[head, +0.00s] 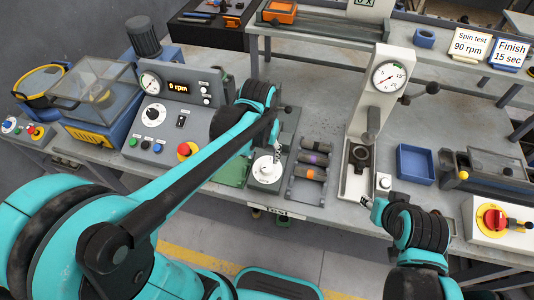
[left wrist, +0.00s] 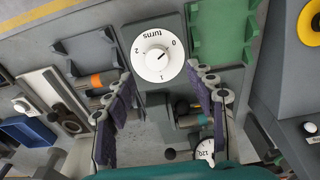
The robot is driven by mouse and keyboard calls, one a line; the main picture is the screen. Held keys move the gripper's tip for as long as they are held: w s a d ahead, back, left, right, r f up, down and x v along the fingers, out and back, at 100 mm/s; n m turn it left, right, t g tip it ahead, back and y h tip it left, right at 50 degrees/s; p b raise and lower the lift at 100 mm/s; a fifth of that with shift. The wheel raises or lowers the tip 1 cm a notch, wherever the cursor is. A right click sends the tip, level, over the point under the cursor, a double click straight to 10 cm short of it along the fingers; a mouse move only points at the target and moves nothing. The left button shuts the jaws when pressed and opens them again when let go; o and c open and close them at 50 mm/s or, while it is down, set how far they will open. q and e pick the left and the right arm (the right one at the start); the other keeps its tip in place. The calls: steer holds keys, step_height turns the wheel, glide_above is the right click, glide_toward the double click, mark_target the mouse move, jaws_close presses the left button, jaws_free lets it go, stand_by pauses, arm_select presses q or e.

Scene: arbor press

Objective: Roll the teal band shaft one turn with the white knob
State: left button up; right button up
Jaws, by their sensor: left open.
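The white knob (head: 267,168), a round dial marked "turns" with 0, 1 and 2, sits on a grey plate. In the left wrist view the knob (left wrist: 154,59) has its dark mark pointing up-right, roughly toward 0. A dark shaft lying just beyond the knob (left wrist: 188,120) seems to carry a teal band, partly hidden by a finger.
A rack (head: 297,190) with orange-band and purple-band shafts stands right of the knob. A press with a gauge (head: 358,110) rises further right, beside a blue tray (head: 415,164). A control box (head: 170,125) reads 0 rpm at left. A green tray (left wrist: 222,30) flanks the knob.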

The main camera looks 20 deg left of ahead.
mark_target(267, 166)
arm_select(q)
steer(key=shift+w+d+g+p, duration=0.35)
steer(key=shift+w+g+p, duration=0.15)
steer(key=shift+w, duration=0.25)
steer(key=shift+w+f, duration=0.1)
steer(key=shift+f, duration=0.05)
step_height(267, 166, down, 8)
steer(key=b, duration=0.2)
steer(key=shift+b, duration=0.3)
arm_select(e)
steer(key=shift+f, duration=0.3)
arm_select(q)
steer(key=shift+r, duration=0.2)
steer(key=c, duration=1.1)
